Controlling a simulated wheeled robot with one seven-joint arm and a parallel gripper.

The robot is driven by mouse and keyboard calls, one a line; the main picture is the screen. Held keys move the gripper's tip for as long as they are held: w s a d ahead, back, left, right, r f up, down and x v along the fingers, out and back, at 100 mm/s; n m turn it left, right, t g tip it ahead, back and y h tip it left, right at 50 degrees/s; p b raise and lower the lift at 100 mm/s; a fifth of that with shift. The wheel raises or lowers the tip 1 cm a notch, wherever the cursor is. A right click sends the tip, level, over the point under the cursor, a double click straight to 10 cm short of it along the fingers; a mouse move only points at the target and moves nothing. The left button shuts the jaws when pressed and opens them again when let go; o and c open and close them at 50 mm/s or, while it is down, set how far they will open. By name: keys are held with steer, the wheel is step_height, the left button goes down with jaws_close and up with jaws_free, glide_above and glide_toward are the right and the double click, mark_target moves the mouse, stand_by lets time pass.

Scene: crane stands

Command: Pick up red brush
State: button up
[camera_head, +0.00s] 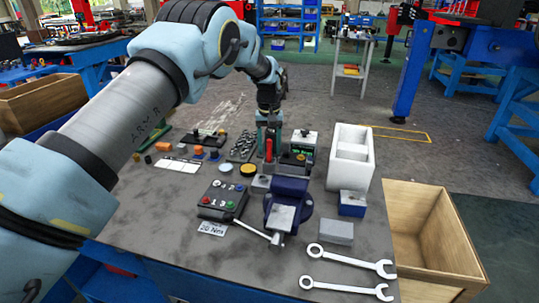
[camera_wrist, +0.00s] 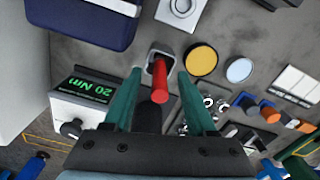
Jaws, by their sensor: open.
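The red brush shows as a red cylindrical handle (camera_wrist: 159,82) in the wrist view, with a grey square base piece (camera_wrist: 158,58) at its far end. In the head view the red handle (camera_head: 268,150) stands upright on the grey table. My gripper (camera_wrist: 161,73) has two green fingers, spread apart with one on each side of the handle. A gap shows between the handle and each finger. In the head view my gripper (camera_head: 269,143) points down over the handle. The brush's bristles are hidden.
A box with a green "20 Nm" display (camera_wrist: 90,92) stands close to my gripper. A blue vise (camera_head: 287,203), a white bin (camera_head: 350,155), yellow disc (camera_head: 248,170), button box (camera_head: 223,200) and wrenches (camera_head: 345,287) lie around. A wooden crate (camera_head: 432,240) is at the right.

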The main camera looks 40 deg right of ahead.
mark_target(269, 156)
steer(key=shift+f, duration=1.3)
steer(key=shift+c, duration=0.4)
jaws_close()
